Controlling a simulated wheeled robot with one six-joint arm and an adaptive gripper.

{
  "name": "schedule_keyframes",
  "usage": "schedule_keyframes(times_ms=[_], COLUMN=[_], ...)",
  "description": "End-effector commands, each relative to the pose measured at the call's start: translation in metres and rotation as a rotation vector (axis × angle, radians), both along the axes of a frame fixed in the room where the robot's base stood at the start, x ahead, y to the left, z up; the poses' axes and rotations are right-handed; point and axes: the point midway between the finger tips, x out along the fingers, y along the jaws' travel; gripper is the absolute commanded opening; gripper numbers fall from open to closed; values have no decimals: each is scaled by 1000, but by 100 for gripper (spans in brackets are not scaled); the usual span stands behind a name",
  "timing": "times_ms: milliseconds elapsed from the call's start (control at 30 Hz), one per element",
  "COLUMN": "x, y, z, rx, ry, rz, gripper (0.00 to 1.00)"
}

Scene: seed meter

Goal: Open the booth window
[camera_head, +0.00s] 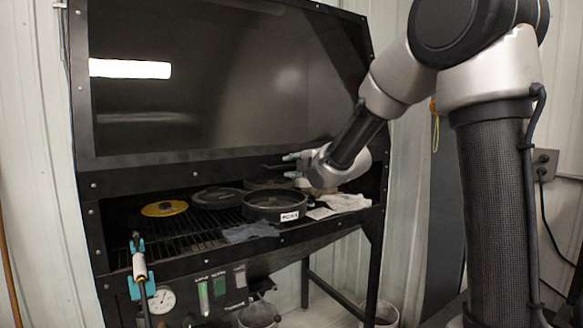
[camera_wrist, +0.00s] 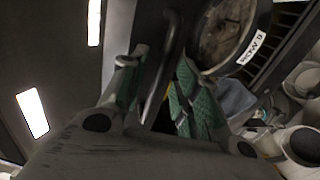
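The booth window (camera_head: 225,85) is a large dark, reflective pane in a black frame, and it covers the booth's upper front. It also shows in the wrist view (camera_wrist: 50,50), with bright light reflections. A dark bar-like handle (camera_head: 277,167) is at its lower edge, right of the middle. My gripper (camera_head: 290,166) is at this handle, reaching in from the right. In the wrist view, the handle (camera_wrist: 172,55) runs between the two green-padded fingers of my gripper (camera_wrist: 155,90). The fingers are spread apart, and a gap shows beside the handle.
Below the window, a grate (camera_head: 190,232) holds a black round pan with a white label (camera_head: 275,204), a yellow disc (camera_head: 164,208), other dark pans and cloths (camera_head: 345,202). A teal-clipped hose tool (camera_head: 139,268) hangs at the front left. Gauges (camera_head: 162,300) sit below.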

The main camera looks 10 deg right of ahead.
Motion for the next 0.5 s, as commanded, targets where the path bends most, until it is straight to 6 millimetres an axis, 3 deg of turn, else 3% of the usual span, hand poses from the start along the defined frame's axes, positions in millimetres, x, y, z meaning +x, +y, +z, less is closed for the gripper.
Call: schedule_keyframes(times_ms=[200,467,500], x=[18,19,19], y=[6,6,6], z=[-4,-4,-4], rx=[1,1,2], ry=[0,0,1], rz=[-1,-1,-1], gripper=[31,31,24])
